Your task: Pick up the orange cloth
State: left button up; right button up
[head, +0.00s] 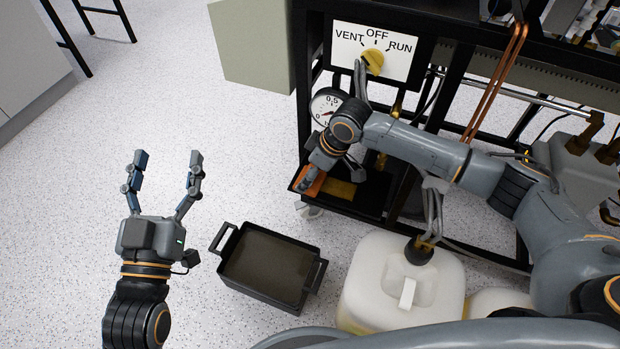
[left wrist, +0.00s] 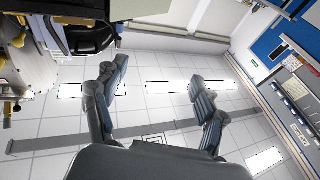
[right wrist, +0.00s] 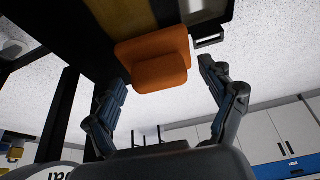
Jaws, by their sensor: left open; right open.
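The orange cloth (right wrist: 158,62) lies folded on the black shelf of the rig, and its edge shows in the head view (head: 312,183). My right gripper (right wrist: 165,95) is open, with the cloth in front of and partly between its fingertips. I cannot tell whether a finger touches it. In the head view the right gripper (head: 322,180) and its arm hide part of the cloth. My left gripper (head: 168,158) is open and empty above the floor at the left. It also shows open and empty in the left wrist view (left wrist: 158,78).
A black tray (head: 268,262) with dark contents stands on the floor, and a white jerrycan (head: 400,285) stands to its right. Above the shelf are a gauge (head: 328,108) and a panel with a yellow knob (head: 373,61).

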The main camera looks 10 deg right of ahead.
jog(key=c, duration=1.2)
jog(key=shift+c, duration=0.2)
pick_arm(q)
jog(key=shift+f, duration=0.1)
pick_arm(e)
jog(key=shift+r, duration=0.1)
